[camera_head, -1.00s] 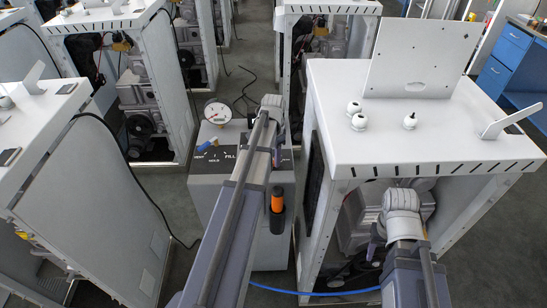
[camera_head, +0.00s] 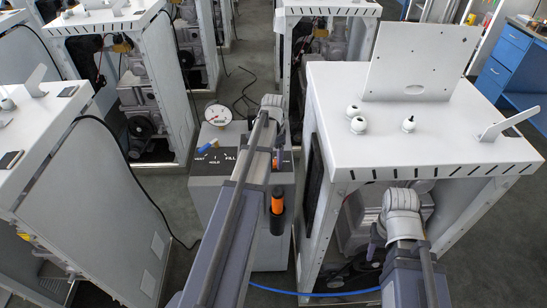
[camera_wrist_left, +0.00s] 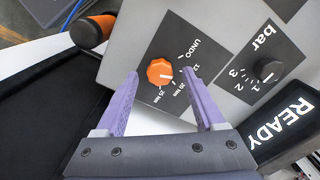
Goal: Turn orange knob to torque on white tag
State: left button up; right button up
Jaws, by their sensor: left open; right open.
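The orange knob (camera_wrist_left: 160,72) sits on a black label panel in the left wrist view. The printed marks around it include UNDO, 12 and values in Nm; its white pointer line faces the printed values. My left gripper (camera_wrist_left: 160,80) is open and empty, with one purple finger on each side of the knob in the picture. I cannot tell how far it is from the panel. In the head view my left gripper (camera_head: 280,133) is mostly hidden by its arm. My right gripper (camera_head: 376,241) shows purple fingers by the right cabinet. I cannot make out a white tag with a torque value.
Beside the knob are a black bar dial (camera_wrist_left: 266,72) and a READY display (camera_wrist_left: 292,124). An orange-handled tool (camera_head: 278,202) hangs on the grey box front. A gauge (camera_head: 218,115) and a blue lever (camera_head: 206,145) stand on the box. White cabinets (camera_head: 430,145) flank it.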

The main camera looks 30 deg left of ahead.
aim_at(274, 162)
pick_arm(q)
notch_tip(274, 162, up, 7)
jog(key=p, duration=0.6)
pick_arm(e)
notch_tip(274, 162, up, 7)
pick_arm(q)
jog(key=shift+f, duration=0.1)
pick_arm(e)
jog(key=shift+f, duration=0.1)
